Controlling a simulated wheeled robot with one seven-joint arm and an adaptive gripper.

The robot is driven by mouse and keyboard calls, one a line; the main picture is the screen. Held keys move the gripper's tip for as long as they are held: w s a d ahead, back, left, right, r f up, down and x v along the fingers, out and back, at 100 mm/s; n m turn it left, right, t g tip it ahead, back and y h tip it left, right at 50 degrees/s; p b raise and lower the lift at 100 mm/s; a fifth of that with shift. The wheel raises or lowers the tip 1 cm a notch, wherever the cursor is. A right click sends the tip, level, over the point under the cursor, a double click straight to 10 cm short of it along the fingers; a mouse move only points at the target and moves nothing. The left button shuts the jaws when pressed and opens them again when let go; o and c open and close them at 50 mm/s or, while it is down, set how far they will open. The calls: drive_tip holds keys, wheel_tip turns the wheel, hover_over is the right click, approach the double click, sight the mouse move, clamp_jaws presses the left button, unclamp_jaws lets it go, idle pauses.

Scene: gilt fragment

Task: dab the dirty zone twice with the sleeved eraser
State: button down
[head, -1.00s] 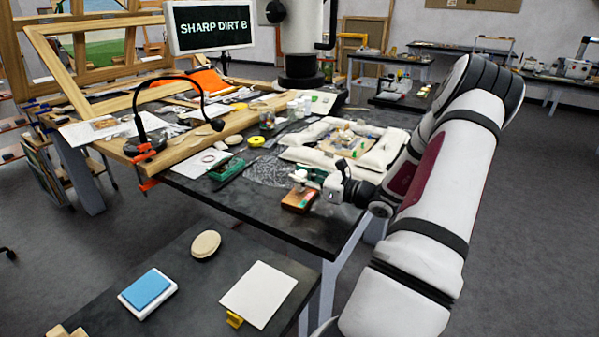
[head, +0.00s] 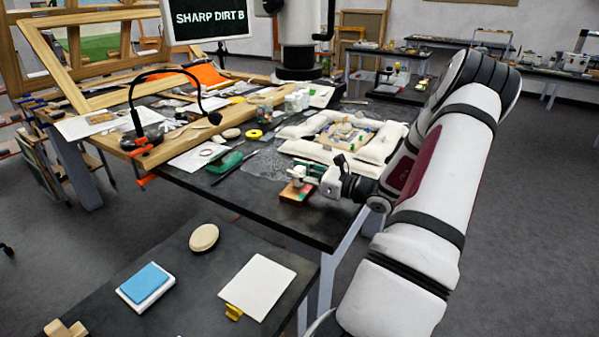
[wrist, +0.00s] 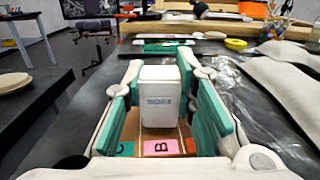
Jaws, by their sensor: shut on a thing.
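My gripper (wrist: 160,72) is shut on the sleeved eraser (wrist: 161,98), a white block with small blue print. Its green-padded fingers stand on either side of it. The eraser is upright, directly over a wooden block (wrist: 128,147) with coloured labels; a pink one reads B, a green one C. I cannot tell whether the eraser touches the block. In the head view my gripper (head: 308,174) is over this block (head: 292,194) near the table's front edge. The gilt fragment (head: 340,136) lies among white cushions behind it. The dirty zone cannot be made out.
White cushions (head: 376,146) surround the fragment. A green object (head: 224,162), a yellow roll (head: 254,134) and a lamp (head: 140,135) lie to the left. A nearer table holds a blue pad (head: 146,281) and white card (head: 259,286).

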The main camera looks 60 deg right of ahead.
drive_tip(key=shift+f, duration=0.5)
idle(0.8)
drive_tip(key=shift+r, duration=0.15)
drive_tip(key=shift+r+p, duration=2.25)
drive_tip(key=shift+r, duration=1.15)
drive_tip(key=shift+s+f, duration=0.1)
